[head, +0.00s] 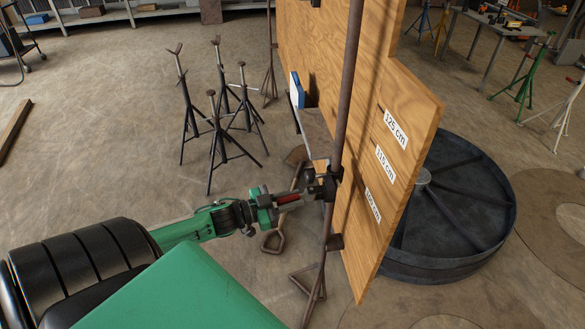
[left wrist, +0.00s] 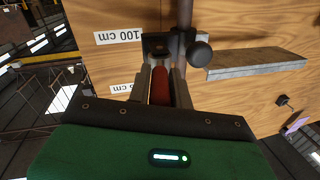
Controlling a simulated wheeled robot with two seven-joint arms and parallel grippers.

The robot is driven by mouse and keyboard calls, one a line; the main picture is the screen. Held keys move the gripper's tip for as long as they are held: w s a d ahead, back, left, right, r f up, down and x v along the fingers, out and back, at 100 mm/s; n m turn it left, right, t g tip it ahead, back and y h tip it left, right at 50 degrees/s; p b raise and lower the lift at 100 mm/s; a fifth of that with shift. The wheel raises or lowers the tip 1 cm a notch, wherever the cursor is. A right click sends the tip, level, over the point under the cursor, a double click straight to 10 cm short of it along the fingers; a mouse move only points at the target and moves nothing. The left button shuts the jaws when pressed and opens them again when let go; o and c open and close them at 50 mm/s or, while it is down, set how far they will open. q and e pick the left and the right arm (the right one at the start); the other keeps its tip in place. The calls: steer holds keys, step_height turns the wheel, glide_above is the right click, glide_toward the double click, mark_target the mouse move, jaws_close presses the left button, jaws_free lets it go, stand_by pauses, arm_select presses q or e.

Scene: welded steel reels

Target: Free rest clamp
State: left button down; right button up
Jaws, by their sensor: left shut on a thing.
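The dark rest clamp (head: 324,188) sits around an upright brown pole (head: 346,90) beside a plywood board. In the left wrist view the clamp (left wrist: 157,45) is near the 100 cm label, with a round dark knob (left wrist: 200,54) on its right. My left gripper (head: 292,199) is shut on the clamp's red handle (head: 287,199). The red handle (left wrist: 160,86) lies between the two fingers of my left gripper (left wrist: 161,88) in the left wrist view. A flat grey bar (left wrist: 256,64) sticks out to the right of the knob. My right gripper is not in view.
The plywood board (head: 405,110) carries height labels and stands close beside the pole. A large dark steel reel (head: 470,205) lies behind it. Several black stands (head: 222,150) are on the floor to the left. Floor at far left is mostly clear.

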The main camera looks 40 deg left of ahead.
arm_select(q)
steer(key=shift+a+m, duration=0.1)
steer(key=shift+m, duration=0.2)
steer(key=c, duration=1.3)
jaws_free()
steer(key=shift+w, duration=0.15)
steer(key=shift+s+a+f, duration=0.1)
steer(key=shift+s+a, duration=0.15)
steer(key=shift+s, duration=0.3)
steer(key=v, duration=0.4)
steer(key=b+v, duration=0.1)
steer(key=v, duration=0.3)
steer(key=b+v, duration=0.1)
steer(key=v, duration=0.3)
steer(key=shift+s+a, duration=0.1)
steer(key=shift+a, duration=0.35)
